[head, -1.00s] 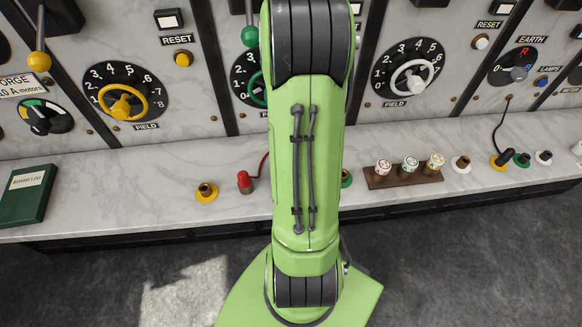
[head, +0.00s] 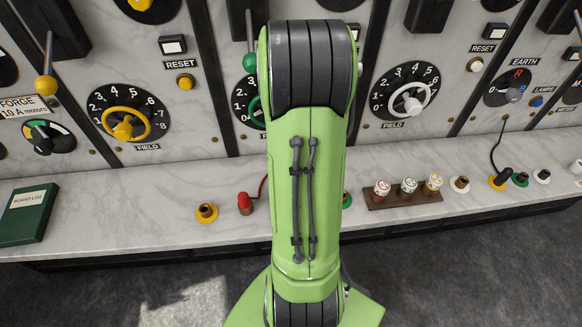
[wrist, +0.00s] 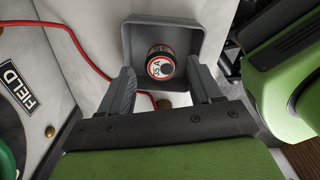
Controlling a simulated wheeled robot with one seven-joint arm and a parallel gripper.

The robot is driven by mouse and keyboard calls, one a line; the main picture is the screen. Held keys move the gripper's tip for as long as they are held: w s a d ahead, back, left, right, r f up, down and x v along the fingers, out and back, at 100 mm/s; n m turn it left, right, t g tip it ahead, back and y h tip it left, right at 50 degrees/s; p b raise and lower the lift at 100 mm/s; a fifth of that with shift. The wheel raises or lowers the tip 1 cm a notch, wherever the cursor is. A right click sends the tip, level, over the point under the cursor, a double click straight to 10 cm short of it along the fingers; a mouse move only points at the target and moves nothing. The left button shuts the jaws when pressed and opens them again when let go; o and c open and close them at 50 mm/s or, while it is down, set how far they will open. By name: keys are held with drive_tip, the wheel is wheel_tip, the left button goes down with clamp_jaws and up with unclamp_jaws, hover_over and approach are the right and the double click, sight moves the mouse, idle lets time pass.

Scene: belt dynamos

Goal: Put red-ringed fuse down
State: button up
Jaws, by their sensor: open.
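The red-ringed fuse (wrist: 160,64), with a white face and dark print, sits in a small grey square tray (wrist: 135,38) in the wrist view. My gripper (wrist: 162,80) is open, one finger on each side of the fuse. A gap shows on both sides; whether the fuse's underside rests fully on the tray floor is hard to tell. In the head view my arm hides the gripper, this fuse and the tray.
A brown rack (head: 402,200) holds several fuses with coloured rings on the marble shelf. Red (head: 245,203) and yellow (head: 207,212) terminals stand left of my arm, and a green logbook (head: 28,214) lies far left. A red cable (wrist: 75,38) runs beside the tray.

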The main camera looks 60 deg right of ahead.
wheel_tip(320, 180, up, 10)
drive_tip(key=p, duration=0.2)
drive_tip(key=w+a+r+m+t+h, duration=0.1)
drive_tip(key=w+a+r+m, duration=0.2)
drive_tip(key=a, duration=0.4)
drive_tip(key=a+r+m+t, duration=0.2)
drive_tip(key=a+r, duration=0.3)
drive_tip(key=a, duration=0.1)
drive_tip(key=s+a+r+m+t, duration=0.1)
drive_tip(key=s+a+m, duration=0.1)
drive_tip(key=a, duration=0.3)
drive_tip(key=s+a+r+m+t+y, duration=0.1)
drive_tip(key=s+a+r+m, duration=0.1)
drive_tip(key=a+m, duration=0.2)
drive_tip(key=shift+s+a+t, duration=0.3)
drive_tip(key=shift+s+a, duration=0.1)
drive_tip(key=shift+d, duration=0.15)
